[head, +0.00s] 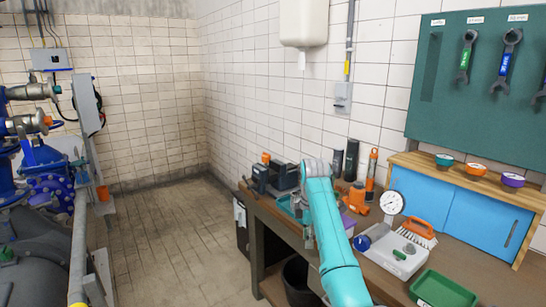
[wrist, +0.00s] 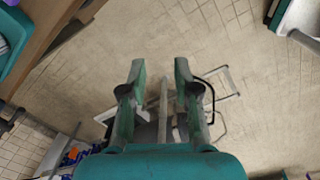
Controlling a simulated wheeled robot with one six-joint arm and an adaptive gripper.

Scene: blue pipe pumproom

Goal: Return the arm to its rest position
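My arm (head: 335,245), in teal, rises from the lower edge of the head view and bends at a grey joint in front of the workbench. My gripper (wrist: 159,72) shows in the wrist view with its two green-grey fingers apart and nothing between the fingertips. It points down over the tiled floor, beside the bench edge. In the head view the gripper is mostly hidden behind my arm.
The wooden workbench (head: 268,212) holds a white gauge (head: 391,203), an orange brush (head: 416,231), a green tray (head: 443,290) and bottles. A green tool board (head: 470,125) hangs behind. Blue pipework (head: 45,160) stands at left. Open floor (head: 165,240) lies between.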

